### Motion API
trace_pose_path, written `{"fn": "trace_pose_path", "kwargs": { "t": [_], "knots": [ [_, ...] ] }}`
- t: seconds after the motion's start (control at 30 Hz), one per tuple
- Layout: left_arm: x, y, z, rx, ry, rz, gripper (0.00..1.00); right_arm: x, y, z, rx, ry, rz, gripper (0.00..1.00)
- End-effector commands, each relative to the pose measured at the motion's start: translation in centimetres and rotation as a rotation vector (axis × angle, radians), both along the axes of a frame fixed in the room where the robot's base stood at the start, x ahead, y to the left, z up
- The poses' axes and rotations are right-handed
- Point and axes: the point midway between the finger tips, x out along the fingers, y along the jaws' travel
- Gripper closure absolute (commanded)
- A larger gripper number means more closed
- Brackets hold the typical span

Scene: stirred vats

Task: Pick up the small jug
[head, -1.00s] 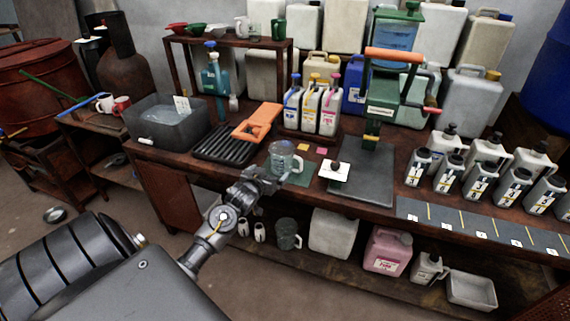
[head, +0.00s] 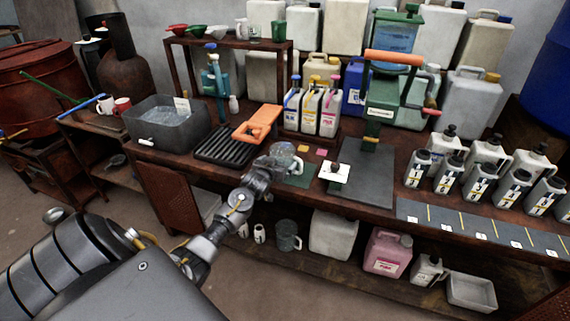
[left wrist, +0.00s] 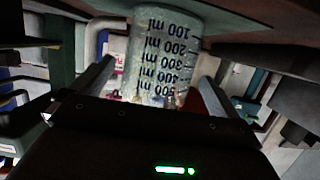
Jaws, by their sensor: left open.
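The small jug (head: 284,152) is a clear measuring jug standing on a dark green mat (head: 297,180) near the front edge of the bench. My left gripper (head: 280,163) is right at the jug and hides much of it in the head view. In the left wrist view the jug (left wrist: 165,50) shows upside down, with black ml marks, between the two spread fingers of my left gripper (left wrist: 155,90). The fingers are open, one on each side, and whether either touches the jug is unclear. The jug's handle is at the left in that view. My right gripper is not in view.
A white square with a dark knob (head: 334,172) and a grey board (head: 362,175) lie right of the jug. A black ribbed rack (head: 226,146) with an orange tool (head: 258,124) is to the left. Bottles (head: 312,108) stand behind. The wooden shelf below holds containers (head: 333,234).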

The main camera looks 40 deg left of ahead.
Motion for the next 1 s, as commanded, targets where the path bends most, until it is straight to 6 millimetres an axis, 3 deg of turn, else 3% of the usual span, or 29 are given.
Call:
{"fn": "trace_pose_path", "kwargs": {
  "t": [0.2,0.5,0.8,1.0],
  "knots": [
    [2.2,0.7,-0.7,0.000,0.001,0.000,0.00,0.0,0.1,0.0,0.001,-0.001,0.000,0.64],
    [2.5,0.8,-0.8,0.001,0.000,0.000,0.01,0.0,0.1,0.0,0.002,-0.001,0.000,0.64],
    [2.4,0.8,-0.8,0.001,0.000,0.000,0.41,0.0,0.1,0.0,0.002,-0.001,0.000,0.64],
    [2.4,0.8,-0.7,0.001,-0.001,0.000,0.42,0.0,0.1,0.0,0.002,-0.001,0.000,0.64]
  ]
}}
